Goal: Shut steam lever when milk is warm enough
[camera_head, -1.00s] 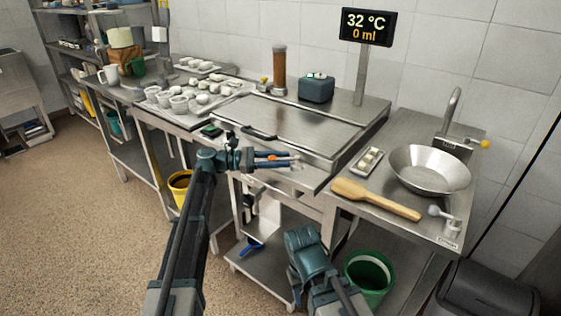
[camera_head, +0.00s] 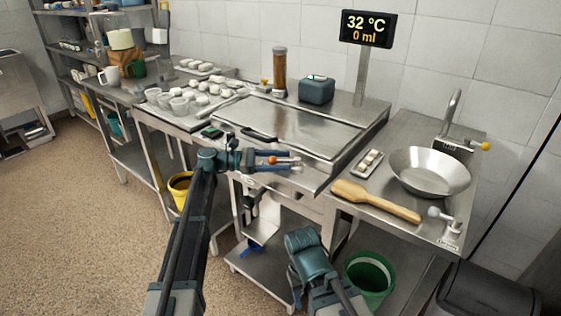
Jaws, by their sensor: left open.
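A black display (camera_head: 368,28) on a post at the back reads 32 °C and 0 ml. My left gripper (camera_head: 296,161) reaches in over the front edge of the steel counter, its blue fingers pointing right and spread apart. A small orange-red ball (camera_head: 272,160) shows between the fingers near their base; I cannot tell whether it is a lever's knob or whether a finger touches it. A small metal lever with a grey ball (camera_head: 434,212) stands at the right counter's front corner. No milk jug is clearly recognisable. My right arm is folded low in front; its gripper does not show.
A metal bowl (camera_head: 430,165) and a wooden paddle (camera_head: 375,199) lie on the right counter, beside a small tray (camera_head: 369,163). A tap with a yellow knob (camera_head: 484,146) stands behind. White cups (camera_head: 180,104) crowd the left counter. A green bucket (camera_head: 370,279) is below.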

